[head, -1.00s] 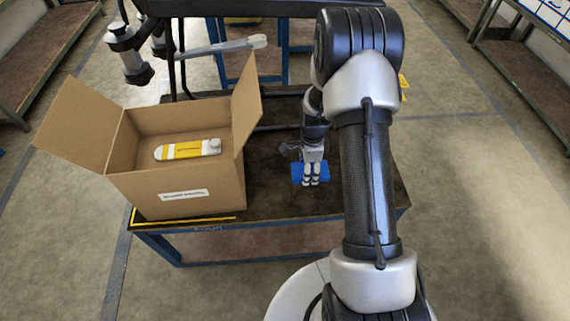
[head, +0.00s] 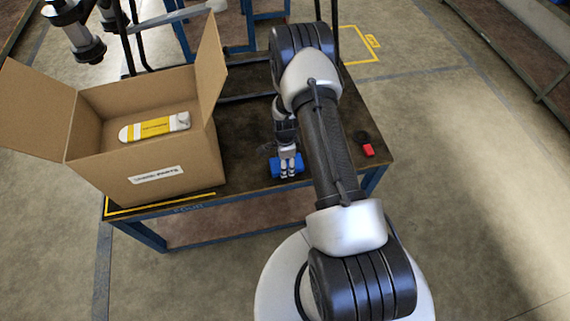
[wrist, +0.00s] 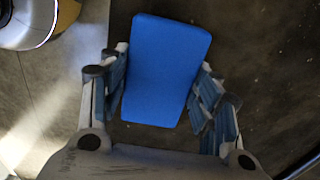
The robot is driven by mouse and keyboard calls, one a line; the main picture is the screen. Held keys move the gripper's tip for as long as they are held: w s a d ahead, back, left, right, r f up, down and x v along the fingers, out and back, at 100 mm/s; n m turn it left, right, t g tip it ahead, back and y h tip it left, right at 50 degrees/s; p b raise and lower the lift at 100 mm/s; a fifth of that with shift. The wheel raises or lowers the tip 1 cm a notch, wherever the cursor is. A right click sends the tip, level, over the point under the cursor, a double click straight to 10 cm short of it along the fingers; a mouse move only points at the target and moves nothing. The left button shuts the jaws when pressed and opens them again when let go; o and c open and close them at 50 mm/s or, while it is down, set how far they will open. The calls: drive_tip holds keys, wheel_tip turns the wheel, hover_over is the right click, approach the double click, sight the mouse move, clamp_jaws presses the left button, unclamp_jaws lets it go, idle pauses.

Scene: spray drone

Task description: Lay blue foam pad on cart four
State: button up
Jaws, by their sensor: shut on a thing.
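The blue foam pad (head: 272,166) is a small bright blue block. In the wrist view the pad (wrist: 163,68) fills the space between the fingers, tilted slightly. My gripper (head: 288,172) is shut on it, with a finger along each side of it (wrist: 165,105). In the head view both appear over the dark top of a blue-framed cart (head: 245,187), near its front edge. Whether the pad touches the cart top or hangs above it, I cannot tell.
An open cardboard box (head: 150,185) with a yellow and white bottle (head: 155,127) in it stands on the cart's left. A small red block (head: 368,150) lies near the right edge. Dark cart top is bare between box and gripper. Another blue-framed cart (head: 222,30) stands behind.

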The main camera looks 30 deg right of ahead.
drive_tip(key=shift+f, duration=0.35)
drive_tip(key=shift+r, duration=0.1)
drive_tip(key=o, duration=0.3)
drive_tip(key=shift+f, duration=0.2)
drive_tip(key=o, duration=0.5)
drive_tip(key=shift+r, duration=0.2)
